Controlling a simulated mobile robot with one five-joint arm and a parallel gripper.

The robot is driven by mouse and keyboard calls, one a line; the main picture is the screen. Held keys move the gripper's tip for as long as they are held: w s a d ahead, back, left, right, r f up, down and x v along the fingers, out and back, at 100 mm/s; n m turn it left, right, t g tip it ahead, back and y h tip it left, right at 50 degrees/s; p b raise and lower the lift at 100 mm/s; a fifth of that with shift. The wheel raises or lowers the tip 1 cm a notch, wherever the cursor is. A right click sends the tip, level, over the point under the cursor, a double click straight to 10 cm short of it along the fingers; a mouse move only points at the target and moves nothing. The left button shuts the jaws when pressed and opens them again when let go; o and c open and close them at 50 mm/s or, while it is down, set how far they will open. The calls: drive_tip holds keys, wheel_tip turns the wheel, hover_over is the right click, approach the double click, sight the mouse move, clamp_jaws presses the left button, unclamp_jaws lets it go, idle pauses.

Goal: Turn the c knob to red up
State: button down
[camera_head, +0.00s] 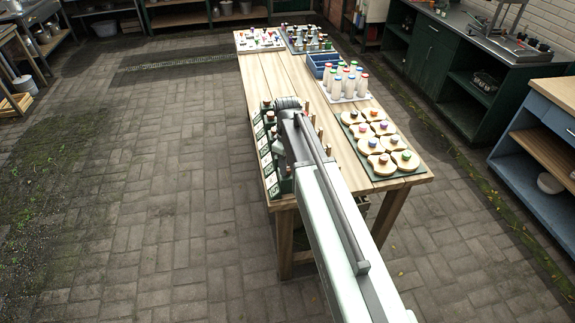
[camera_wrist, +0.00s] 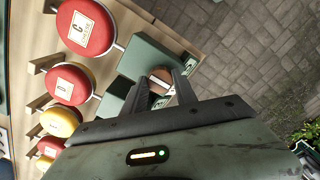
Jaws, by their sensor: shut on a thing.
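In the wrist view a red disc (camera_wrist: 88,28) with a white label that appears to read C stands beside a green box (camera_wrist: 152,58). A thin rod runs from the disc toward the box. My gripper (camera_wrist: 162,75) is at this box, its two fingers on either side of a small brown knob (camera_wrist: 160,77), taken as the c knob. The fingers partly hide it. The disc's red face shows to the wrist camera. In the head view my gripper is mostly hidden by my arm, over the row of green boxes (camera_head: 270,165) at the table's left edge.
Another red disc (camera_wrist: 69,83) and a yellow disc (camera_wrist: 60,122) stand close by in the row. The wooden table (camera_head: 265,75) also holds white bottles (camera_head: 346,82), a board of round pieces (camera_head: 381,145) and trays at the far end. Paved floor lies open on the left.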

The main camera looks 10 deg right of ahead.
drive_tip(key=c, duration=1)
unclamp_jaws()
drive_tip(key=shift+o, duration=0.2)
wheel_tip(320, 180, up, 8)
drive_tip(key=p, duration=0.8)
drive_tip(key=shift+f, duration=0.1)
